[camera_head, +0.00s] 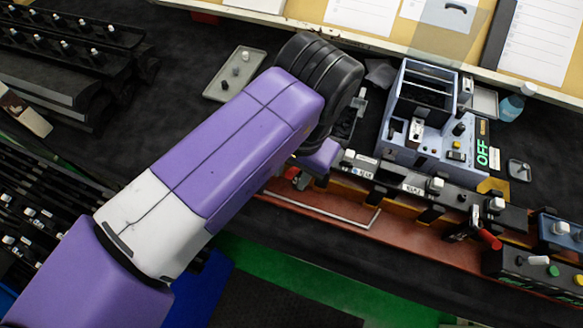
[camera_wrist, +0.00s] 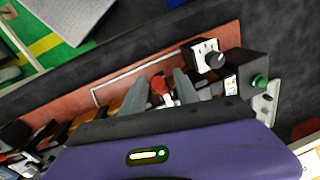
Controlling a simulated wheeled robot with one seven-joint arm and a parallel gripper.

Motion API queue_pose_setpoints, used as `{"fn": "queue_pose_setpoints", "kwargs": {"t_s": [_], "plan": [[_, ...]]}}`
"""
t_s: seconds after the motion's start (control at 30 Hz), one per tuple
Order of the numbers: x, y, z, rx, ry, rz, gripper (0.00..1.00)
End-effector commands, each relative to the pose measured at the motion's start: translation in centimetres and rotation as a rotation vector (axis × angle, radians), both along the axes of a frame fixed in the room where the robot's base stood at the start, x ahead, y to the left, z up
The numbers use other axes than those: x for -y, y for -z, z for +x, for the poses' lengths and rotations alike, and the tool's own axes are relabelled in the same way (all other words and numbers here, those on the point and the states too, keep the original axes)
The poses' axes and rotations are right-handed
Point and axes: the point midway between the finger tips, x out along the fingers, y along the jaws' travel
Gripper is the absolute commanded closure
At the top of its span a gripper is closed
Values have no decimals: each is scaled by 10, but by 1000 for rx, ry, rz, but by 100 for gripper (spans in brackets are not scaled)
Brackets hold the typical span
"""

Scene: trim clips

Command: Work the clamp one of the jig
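The jig is a long rail with dark blocks on a rust-red base plate (camera_head: 425,243), which also shows in the wrist view (camera_wrist: 110,92). A red clamp handle (camera_wrist: 160,86) stands between the two grey fingers of my gripper (camera_wrist: 160,88) in the wrist view. The fingers are apart, with gaps to the handle; contact is not clear. In the head view a small red part (camera_head: 291,172) shows beside my wrist, and my fingertips are hidden. A second clamp with a red handle (camera_head: 490,239) sits farther right on the rail. I cannot read any clamp number.
A white box with a black knob (camera_wrist: 206,58) and a dark box with a green button (camera_wrist: 259,82) stand close beside my gripper. A blue-grey machine (camera_head: 428,130) showing OFF stands behind the rail. A grey tray (camera_head: 222,88) lies at the back left.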

Motion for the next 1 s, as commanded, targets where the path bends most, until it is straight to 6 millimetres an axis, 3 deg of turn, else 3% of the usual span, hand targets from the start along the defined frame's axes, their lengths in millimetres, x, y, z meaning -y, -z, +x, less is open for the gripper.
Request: {"fn": "queue_pose_setpoints", "kwargs": {"t_s": [0.3, 0.5, 1.0], "plan": [[0, 3, 0, 0, 0, 0, 65], [0, 3, 0, 0, 0, 0, 100], [0, 3, 0, 0, 0, 0, 100]]}}
